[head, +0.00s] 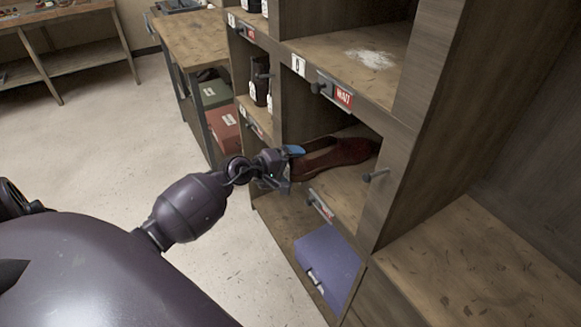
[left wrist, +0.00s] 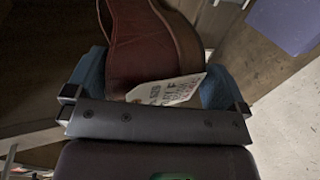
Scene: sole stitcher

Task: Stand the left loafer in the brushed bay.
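A dark red loafer (head: 345,153) lies lengthwise in an open bay of the wooden rack, its toe toward the bay's right wall. My left gripper (head: 289,166) is at the shoe's near end, at the bay's front. In the left wrist view the loafer (left wrist: 150,45) fills the gap between the blue finger pads, which press against its sides. A white paper tag (left wrist: 168,90) with writing hangs at that end. The bay floor (head: 345,203) carries a small label at its front edge, too small to read. Whether the sole touches the floor cannot be told. My right gripper is not in view.
The bay above has a red "WAIT" label (head: 343,96) and a white dusty patch (head: 376,59). A knob (head: 375,175) sticks out by the loafer's bay. A purple box (head: 328,268) sits below. Green and red boxes stand under the bench (head: 195,40). The floor at left is clear.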

